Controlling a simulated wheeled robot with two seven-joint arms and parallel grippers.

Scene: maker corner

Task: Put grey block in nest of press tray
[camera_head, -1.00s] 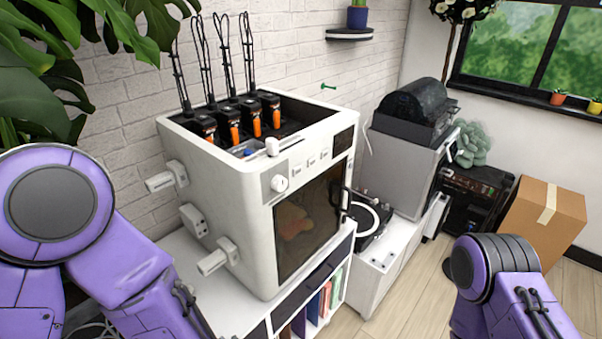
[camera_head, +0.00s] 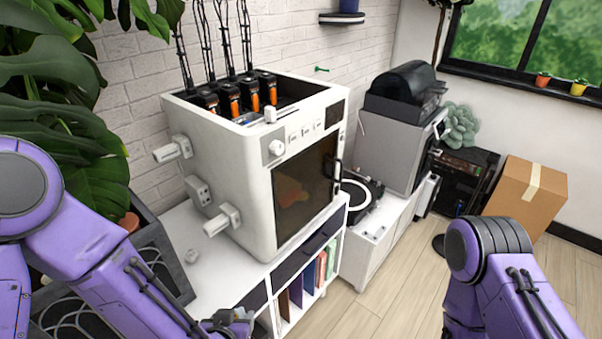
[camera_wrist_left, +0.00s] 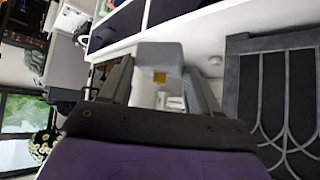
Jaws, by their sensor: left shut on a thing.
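My left gripper (camera_head: 232,320) shows at the bottom edge of the head view, in front of the white cabinet. In the left wrist view its fingers (camera_wrist_left: 158,84) are shut on the grey block (camera_wrist_left: 160,56), a pale grey piece with a small yellow-brown patch. The block's lower part is partly hidden between the fingers. My right arm shows at the lower right of the head view, but its gripper is out of frame. I cannot make out the press tray or its nest in either view.
A large white machine (camera_head: 229,161) stands on the white cabinet (camera_head: 178,231). A small grey knob-like thing (camera_head: 190,254) lies on the cabinet's bare front left part. A dark planter (camera_head: 153,240) and leafy plant are at left. A cardboard box (camera_head: 527,195) stands on the floor at right.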

